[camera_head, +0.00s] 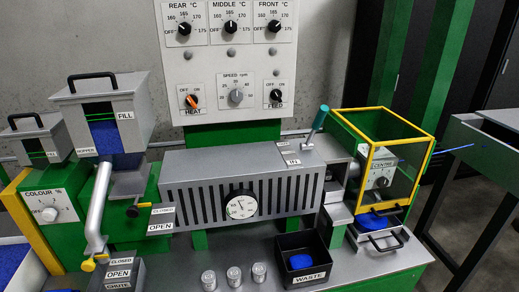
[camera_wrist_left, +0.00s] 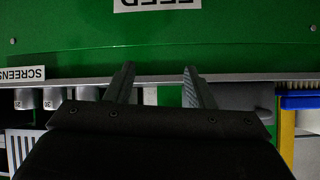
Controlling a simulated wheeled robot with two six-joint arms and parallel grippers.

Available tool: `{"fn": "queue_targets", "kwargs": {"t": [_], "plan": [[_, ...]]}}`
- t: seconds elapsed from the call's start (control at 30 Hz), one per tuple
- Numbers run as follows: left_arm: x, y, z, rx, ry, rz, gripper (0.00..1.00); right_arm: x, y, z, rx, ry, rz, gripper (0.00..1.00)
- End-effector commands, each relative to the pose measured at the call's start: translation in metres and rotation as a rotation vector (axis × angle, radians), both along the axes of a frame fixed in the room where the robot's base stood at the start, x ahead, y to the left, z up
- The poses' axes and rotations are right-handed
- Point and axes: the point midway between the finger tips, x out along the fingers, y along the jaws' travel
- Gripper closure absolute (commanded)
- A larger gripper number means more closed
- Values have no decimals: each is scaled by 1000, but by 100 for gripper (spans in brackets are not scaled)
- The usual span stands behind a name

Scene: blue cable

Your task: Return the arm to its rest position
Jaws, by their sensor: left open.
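My left gripper (camera_wrist_left: 160,86) shows in the left wrist view with its two fingers apart and nothing between them. Beyond the fingers is a green panel (camera_wrist_left: 150,48) with an upside-down FEED label (camera_wrist_left: 170,4) at the top edge. I cannot tell how far the fingers are from the panel. Neither arm shows in the head view, and my right gripper is in neither view.
The head view shows an extruder machine (camera_head: 240,185) with a control panel (camera_head: 228,60), a hopper (camera_head: 115,115), a black waste bin (camera_head: 302,270) and a yellow-framed clear guard (camera_head: 385,160). A SCREENS label (camera_wrist_left: 22,73) and a blue brush (camera_wrist_left: 300,101) show in the wrist view.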

Motion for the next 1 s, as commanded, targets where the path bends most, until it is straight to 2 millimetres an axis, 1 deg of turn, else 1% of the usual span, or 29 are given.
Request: {"fn": "queue_targets", "kwargs": {"t": [0.03, 0.07, 0.1, 0.17, 0.2, 0.27, 0.3, 0.37, 0.4, 0.47, 0.5, 0.6, 0.7, 0.73, 0.83, 0.9, 1.0], "plan": [[-15, 1, -31, -6, 66, -3, 51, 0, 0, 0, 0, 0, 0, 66], [-23, 1, -47, -9, 101, -5, 51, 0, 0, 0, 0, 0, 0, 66], [-36, 1, -69, -13, 148, -7, 51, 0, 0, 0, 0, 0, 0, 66], [-57, 1, -99, -19, 216, -10, 51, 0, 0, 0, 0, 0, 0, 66], [-72, 2, -118, -24, 262, -11, 51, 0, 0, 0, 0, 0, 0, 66], [-97, 2, -145, -30, 332, -13, 51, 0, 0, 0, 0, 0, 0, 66], [-115, 2, -162, -35, 377, -13, 51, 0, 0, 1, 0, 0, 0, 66], [-143, 2, -186, -41, 447, -14, 51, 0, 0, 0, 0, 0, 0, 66], [-163, 2, -200, -47, 491, -13, 51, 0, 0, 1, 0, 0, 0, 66], [-193, 2, -220, -54, 559, -12, 51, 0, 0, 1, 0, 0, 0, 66], [-213, 2, -231, -58, 601, -11, 51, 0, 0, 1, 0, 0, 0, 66], [-259, 1, -251, -68, 695, -8, 51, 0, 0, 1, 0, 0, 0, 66], [-294, 1, -263, -76, 762, -3, 51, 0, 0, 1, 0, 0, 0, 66], [-302, 1, -265, -77, 778, -2, 51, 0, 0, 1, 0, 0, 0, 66], [-320, 1, -270, -81, 812, -1, 51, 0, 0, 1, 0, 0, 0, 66], [-325, 1, -271, -81, 822, -1, 51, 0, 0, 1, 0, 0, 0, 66], [-325, 1, -271, -81, 822, -1, 51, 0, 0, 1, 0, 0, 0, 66]]}}
